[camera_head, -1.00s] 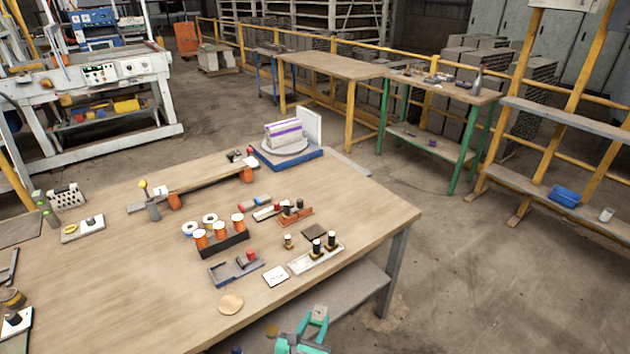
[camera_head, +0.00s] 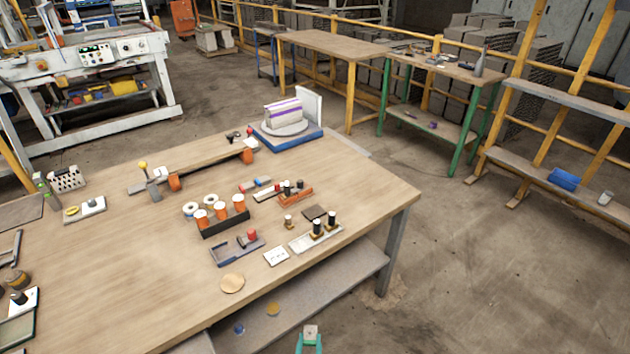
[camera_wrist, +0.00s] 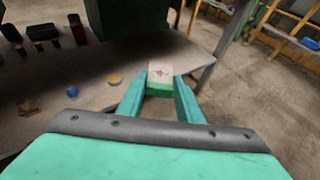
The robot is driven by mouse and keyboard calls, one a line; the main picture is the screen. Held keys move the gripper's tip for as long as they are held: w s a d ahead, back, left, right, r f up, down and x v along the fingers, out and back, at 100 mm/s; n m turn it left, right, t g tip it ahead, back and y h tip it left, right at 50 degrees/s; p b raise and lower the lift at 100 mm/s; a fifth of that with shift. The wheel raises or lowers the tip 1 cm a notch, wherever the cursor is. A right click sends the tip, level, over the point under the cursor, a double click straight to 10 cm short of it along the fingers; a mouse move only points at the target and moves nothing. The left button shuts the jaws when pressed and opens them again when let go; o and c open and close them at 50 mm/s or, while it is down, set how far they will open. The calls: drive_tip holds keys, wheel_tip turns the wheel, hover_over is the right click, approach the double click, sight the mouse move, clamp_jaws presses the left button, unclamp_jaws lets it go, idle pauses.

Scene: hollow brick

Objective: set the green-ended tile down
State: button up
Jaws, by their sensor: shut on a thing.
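The green-ended tile (camera_wrist: 161,75) is a small pale block with a dark mark on its face and a green end towards me. My gripper (camera_wrist: 161,93) is shut on it, one teal finger at each side, in the wrist view. In the head view the tile (camera_head: 310,331) shows at the bottom edge, held between the fingertips of my gripper (camera_head: 309,341). It is in the air, in front of the workbench (camera_head: 130,270) and near its lower shelf (camera_head: 335,290). Its underside is hidden.
A bench leg (camera_head: 397,250) stands at the right. The benchtop holds an orange-cup rack (camera_head: 225,226) and a blue tray (camera_head: 237,252).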

drive_tip(key=shift+s+d+f+n+y, duration=0.2)
drive_tip(key=shift+s+d+f, duration=0.2)
drive_tip(key=shift+f, duration=0.2)
drive_tip(key=shift+s+d+f+n+y, duration=0.1)
drive_tip(key=shift+s+d+f+y, duration=0.15)
drive_tip(key=shift+d+f, duration=0.25)
drive_tip(key=shift+a+f, duration=0.15)
drive_tip(key=shift+w, duration=0.1)
drive_tip(key=shift+d, duration=0.2)
